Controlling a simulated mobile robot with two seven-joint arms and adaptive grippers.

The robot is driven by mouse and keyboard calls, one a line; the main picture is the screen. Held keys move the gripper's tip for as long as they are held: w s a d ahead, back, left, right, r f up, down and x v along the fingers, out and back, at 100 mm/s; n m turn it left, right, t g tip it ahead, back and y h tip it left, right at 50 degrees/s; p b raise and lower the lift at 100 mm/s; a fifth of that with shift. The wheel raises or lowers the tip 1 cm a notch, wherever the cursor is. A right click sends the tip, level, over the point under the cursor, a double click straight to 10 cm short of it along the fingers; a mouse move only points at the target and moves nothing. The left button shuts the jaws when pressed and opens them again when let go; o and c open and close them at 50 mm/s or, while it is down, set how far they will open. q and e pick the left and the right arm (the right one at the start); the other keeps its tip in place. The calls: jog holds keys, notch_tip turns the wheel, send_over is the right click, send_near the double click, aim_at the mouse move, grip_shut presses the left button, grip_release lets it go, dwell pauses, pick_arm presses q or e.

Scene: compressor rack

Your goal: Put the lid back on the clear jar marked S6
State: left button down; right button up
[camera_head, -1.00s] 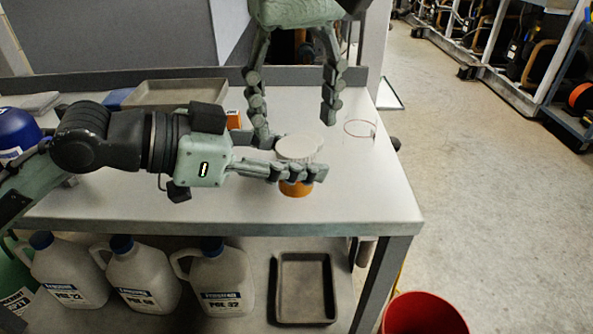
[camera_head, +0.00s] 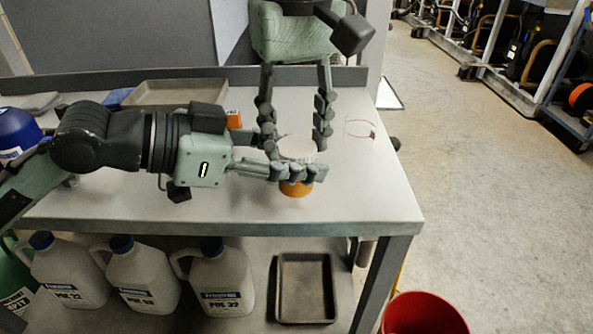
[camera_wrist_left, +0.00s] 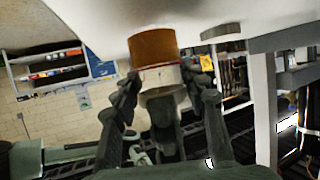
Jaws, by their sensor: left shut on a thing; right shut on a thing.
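A jar with an orange lower part (camera_head: 296,188) is at the right front of the bench, its middle hidden by my left fingers. My left gripper (camera_head: 298,172), reaching in from the left, is shut on it. The orange part (camera_wrist_left: 153,47) also shows in the left wrist view. A white round lid (camera_head: 297,147) is at the jar's top; I cannot tell if it is fully seated. My right gripper (camera_head: 294,148), coming down from behind, is shut on the lid, with a finger at each side. No S6 mark is readable.
A clear, red-marked round vessel (camera_head: 360,121) stands to the right on the bench (camera_head: 365,205). Jugs (camera_head: 222,282) and a dark tray (camera_head: 305,288) are below; a red bucket (camera_head: 425,315) is on the floor.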

aim_at(296, 146)
jog(key=shift+m, duration=1.7)
jog(key=shift+c, duration=0.5)
jog(key=o, duration=1.3)
jog(key=shift+r, duration=2.3)
jog(key=shift+c, duration=0.3)
